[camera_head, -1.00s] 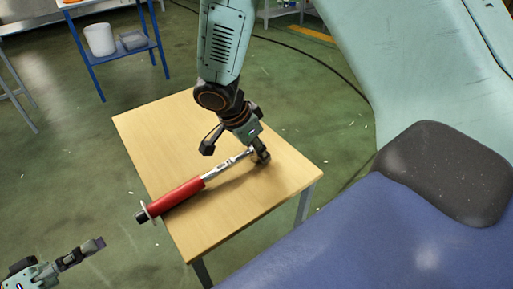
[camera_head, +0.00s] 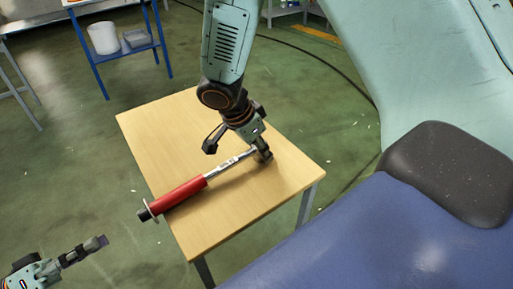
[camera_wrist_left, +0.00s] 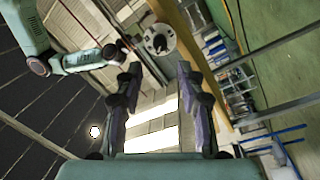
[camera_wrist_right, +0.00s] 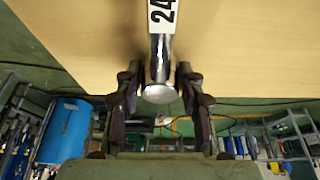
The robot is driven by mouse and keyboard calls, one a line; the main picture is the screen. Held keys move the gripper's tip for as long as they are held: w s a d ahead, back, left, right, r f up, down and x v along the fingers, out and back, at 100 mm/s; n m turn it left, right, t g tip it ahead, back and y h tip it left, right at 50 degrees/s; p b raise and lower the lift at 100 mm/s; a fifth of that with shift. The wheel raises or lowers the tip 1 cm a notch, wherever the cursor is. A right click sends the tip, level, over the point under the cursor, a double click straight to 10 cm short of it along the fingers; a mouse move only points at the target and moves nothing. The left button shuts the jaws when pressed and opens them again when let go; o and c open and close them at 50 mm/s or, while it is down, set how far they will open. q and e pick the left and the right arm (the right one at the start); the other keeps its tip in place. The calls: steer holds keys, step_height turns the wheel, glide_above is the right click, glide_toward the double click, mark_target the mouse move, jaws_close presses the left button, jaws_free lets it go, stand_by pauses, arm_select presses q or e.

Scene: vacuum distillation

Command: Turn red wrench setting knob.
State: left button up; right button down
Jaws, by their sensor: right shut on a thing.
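The red wrench (camera_head: 178,195) lies along the wooden table, its steel shaft toward the far side. Its setting knob (camera_head: 145,213), a dark end with a pale ring, sticks out past the table's left edge. The round knob end also shows in the left wrist view (camera_wrist_left: 159,40), beyond the fingertips. My left gripper (camera_head: 100,241) is open and empty, off the table, apart from the knob; it also shows in its wrist view (camera_wrist_left: 158,72). My right gripper (camera_head: 262,154) is shut on the wrench's steel head end; the wrist view shows that end (camera_wrist_right: 159,93) between the fingers.
The small wooden table (camera_head: 230,215) is otherwise bare. A blue shelf stand (camera_head: 125,50) with a white bucket (camera_head: 103,38) and a grey tray (camera_head: 137,38) stands at the back left. Green floor between the table and that stand is free.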

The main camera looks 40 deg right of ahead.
mark_target(145, 215)
arm_select(q)
steer(key=shift+o, duration=0.4)
steer(key=d+r+m+t+y, duration=0.1)
steer(key=d+m, duration=0.8)
steer(key=m, duration=0.5)
steer(key=shift+d+r, duration=0.15)
steer(key=shift+d, duration=0.05)
stand_by(0.4)
steer(key=shift+s, duration=0.1)
jaws_close()
stand_by(0.4)
